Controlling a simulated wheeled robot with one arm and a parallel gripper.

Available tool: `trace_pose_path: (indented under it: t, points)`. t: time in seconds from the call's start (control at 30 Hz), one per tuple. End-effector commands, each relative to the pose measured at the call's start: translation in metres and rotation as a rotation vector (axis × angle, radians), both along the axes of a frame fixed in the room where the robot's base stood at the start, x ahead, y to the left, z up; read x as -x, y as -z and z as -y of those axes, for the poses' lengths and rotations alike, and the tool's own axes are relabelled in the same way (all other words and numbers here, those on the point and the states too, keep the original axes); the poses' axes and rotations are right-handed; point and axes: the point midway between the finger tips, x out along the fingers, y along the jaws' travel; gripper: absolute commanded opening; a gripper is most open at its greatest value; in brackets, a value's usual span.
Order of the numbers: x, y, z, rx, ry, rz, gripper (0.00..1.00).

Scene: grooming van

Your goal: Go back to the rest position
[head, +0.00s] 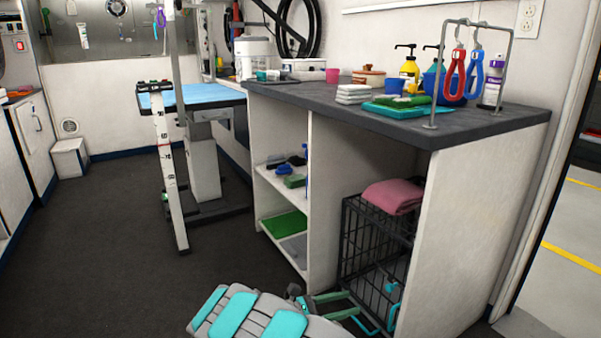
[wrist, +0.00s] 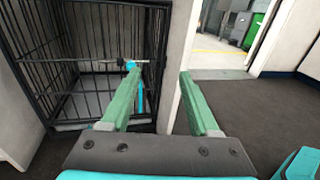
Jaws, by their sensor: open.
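My gripper (head: 352,304) is low over the floor in front of the wire crate (head: 347,240), at the bottom of the head view. Its two green fingers are spread apart, with nothing seen between them. In the wrist view my gripper (wrist: 160,77) points forward, the left finger in front of the crate's black bars (wrist: 30,40) and the right finger in front of a white panel edge. A cyan latch-like part (head: 390,287) shows on the crate by the fingers, also in the wrist view (wrist: 130,65). I cannot tell whether a finger touches it.
The crate stands under the grey counter (head: 320,98), with a pink towel (head: 393,196) on top. The counter's white end panel (head: 470,235) is close on the right. A grooming table (head: 190,95) stands at the back left. Dark floor (head: 110,240) is clear to the left.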

Motion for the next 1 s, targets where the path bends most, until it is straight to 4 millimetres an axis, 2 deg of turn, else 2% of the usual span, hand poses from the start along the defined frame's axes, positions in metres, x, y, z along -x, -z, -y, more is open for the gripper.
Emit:
trace_pose_path:
  t: [0.17, 0.27, 0.4, 0.6, 0.8, 1.0]
  points:
    - [0.017, -0.043, 0.042, -0.052, 0.122, 0.086, 0.62]
    - [0.035, -0.072, 0.070, -0.104, 0.216, 0.155, 0.62]
    - [0.069, -0.107, 0.107, -0.182, 0.358, 0.253, 0.62]
    - [0.126, -0.144, 0.144, -0.308, 0.555, 0.395, 0.62]
    - [0.185, -0.166, 0.162, -0.452, 0.740, 0.532, 0.62]
    - [0.242, -0.178, 0.163, -0.602, 0.919, 0.654, 0.62]
